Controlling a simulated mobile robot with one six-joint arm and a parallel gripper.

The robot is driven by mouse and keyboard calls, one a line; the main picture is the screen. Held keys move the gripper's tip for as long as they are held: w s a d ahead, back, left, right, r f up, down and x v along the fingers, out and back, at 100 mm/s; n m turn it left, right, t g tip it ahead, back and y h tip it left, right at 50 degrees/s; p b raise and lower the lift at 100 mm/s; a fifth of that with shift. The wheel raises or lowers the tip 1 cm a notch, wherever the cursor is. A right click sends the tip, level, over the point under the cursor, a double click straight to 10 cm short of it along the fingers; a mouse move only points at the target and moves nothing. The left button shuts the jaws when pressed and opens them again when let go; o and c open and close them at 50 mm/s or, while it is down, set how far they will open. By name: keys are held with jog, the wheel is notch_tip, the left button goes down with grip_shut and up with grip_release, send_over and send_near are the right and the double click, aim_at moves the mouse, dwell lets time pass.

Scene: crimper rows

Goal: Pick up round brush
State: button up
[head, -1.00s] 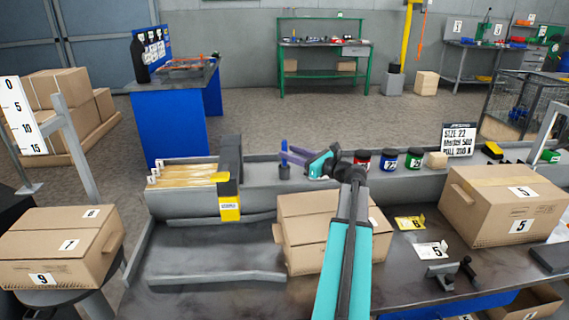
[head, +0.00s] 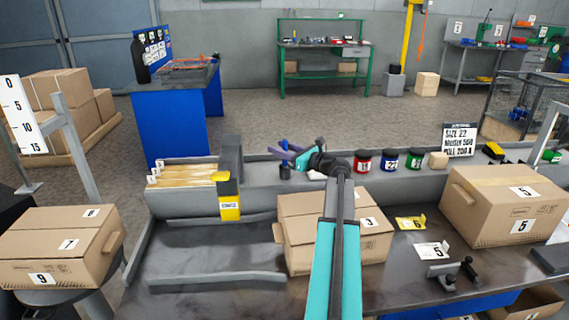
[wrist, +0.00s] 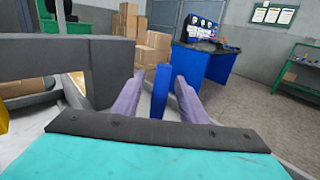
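The round brush appears to be the small upright thing with a dark round lower end (head: 285,172) on the grey shelf at the back of the bench. A blue upright post, which looks like its handle, shows in the wrist view (wrist: 162,92). My gripper (head: 287,154) has purple fingers and reaches left at the brush's upper part. The brush's lower end is hidden in the wrist view.
Red (head: 362,161), blue (head: 388,160) and green (head: 414,159) jars stand right of my gripper. A grey upright post with a yellow label (head: 229,205) stands to the left. A cardboard box (head: 305,232) sits under my arm. The bench front left is clear.

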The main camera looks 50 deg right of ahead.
jog(key=shift+w, duration=0.95)
grip_shut()
